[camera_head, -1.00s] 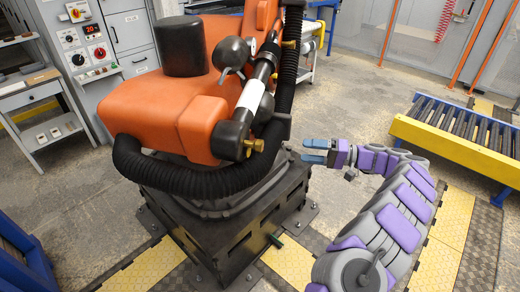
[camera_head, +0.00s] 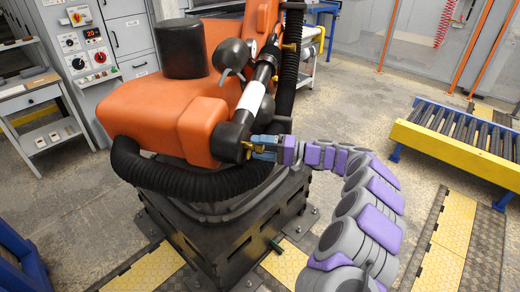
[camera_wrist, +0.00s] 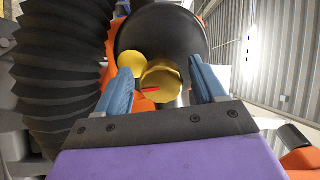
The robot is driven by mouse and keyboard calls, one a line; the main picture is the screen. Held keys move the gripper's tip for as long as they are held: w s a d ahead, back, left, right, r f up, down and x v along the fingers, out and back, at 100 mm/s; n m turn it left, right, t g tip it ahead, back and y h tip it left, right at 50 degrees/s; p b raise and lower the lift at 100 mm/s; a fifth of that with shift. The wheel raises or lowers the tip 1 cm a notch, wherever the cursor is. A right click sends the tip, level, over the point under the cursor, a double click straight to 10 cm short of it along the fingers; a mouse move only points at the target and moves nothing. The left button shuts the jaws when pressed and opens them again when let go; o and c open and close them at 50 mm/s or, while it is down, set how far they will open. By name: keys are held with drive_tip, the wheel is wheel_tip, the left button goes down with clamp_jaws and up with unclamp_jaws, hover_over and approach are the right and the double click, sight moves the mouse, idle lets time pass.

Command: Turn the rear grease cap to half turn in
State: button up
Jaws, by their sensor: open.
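A yellow-gold faceted grease cap (camera_wrist: 162,84) with a red mark on its face is in the middle of the wrist view. A second round gold piece (camera_wrist: 131,62) sits just left of it. Both are in front of a dark rounded housing (camera_wrist: 160,30). My gripper (camera_wrist: 161,66) is open, its blue fingers on either side of the marked cap, with visible gaps. In the head view my gripper (camera_head: 262,148) is at the black end of the orange robot's lower joint, where a bit of gold (camera_head: 247,150) shows. I cannot tell which piece is the rear cap.
The orange robot (camera_head: 155,105) stands on a dark pedestal (camera_head: 225,240). A ribbed black hose (camera_head: 165,180) curves below the joint and shows close at left in the wrist view. A yellow roller conveyor (camera_head: 450,150) is at right.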

drive_tip(key=shift+a, duration=0.1)
drive_tip(key=shift+c, duration=0.3)
drive_tip(key=c, duration=1)
drive_tip(key=shift+f+m+p, duration=0.15)
drive_tip(key=shift+m+p, duration=0.25)
drive_tip(key=shift+m, duration=0.8)
drive_tip(key=o, duration=0.9)
drive_tip(key=shift+o, duration=0.8)
drive_tip(key=s+d+p, duration=0.2)
drive_tip(key=d, duration=1.5)
drive_tip(key=shift+d, duration=0.2)
